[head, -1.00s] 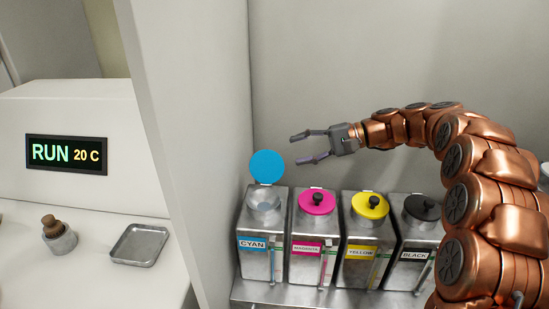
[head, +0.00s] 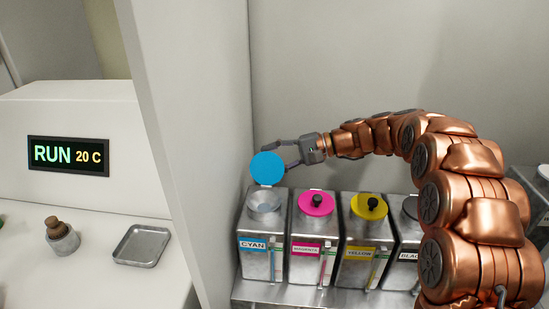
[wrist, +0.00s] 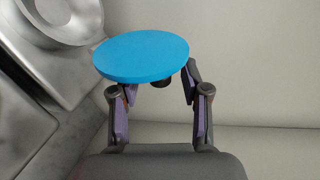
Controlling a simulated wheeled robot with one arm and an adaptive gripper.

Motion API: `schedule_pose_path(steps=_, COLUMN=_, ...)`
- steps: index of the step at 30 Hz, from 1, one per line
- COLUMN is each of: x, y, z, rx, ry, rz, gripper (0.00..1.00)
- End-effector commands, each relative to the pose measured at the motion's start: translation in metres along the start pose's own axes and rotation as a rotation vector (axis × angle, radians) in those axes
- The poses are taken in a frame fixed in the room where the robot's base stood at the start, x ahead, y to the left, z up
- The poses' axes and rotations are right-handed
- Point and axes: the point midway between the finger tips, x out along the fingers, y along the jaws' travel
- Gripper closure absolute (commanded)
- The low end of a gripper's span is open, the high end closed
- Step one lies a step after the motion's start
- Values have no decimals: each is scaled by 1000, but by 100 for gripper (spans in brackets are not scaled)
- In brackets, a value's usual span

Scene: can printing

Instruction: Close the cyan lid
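The cyan lid (head: 267,168) stands raised above the open cyan tank (head: 265,234), whose round filler opening (head: 264,202) is uncovered. In the wrist view the lid (wrist: 142,55) is a blue disc with a dark knob (wrist: 161,84) under its edge. My gripper (head: 278,156) is right behind the lid, its fingers spread. In the wrist view the knob shows between the two fingers of my gripper (wrist: 157,95); the lid hides part of the left finger. I cannot tell whether either finger touches the lid.
The magenta tank (head: 314,235), yellow tank (head: 366,238) and black tank (head: 404,250) stand in a row to the right, lids down. A white partition (head: 190,150) rises close on the left. The back wall (head: 350,60) is bare.

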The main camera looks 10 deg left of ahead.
Motion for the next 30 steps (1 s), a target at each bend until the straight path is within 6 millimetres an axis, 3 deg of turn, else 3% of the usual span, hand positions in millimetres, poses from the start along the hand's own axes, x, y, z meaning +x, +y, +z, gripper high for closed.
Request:
schedule_pose_path(steps=2, x=0, y=0, z=0, rx=0, ry=0, rz=0, gripper=65)
schedule_pose_path(steps=12, x=0, y=0, z=0, rx=0, ry=0, rz=0, gripper=100)
schedule_pose_path(steps=30, x=0, y=1, z=1, rx=-11, ry=4, rz=0, gripper=100)
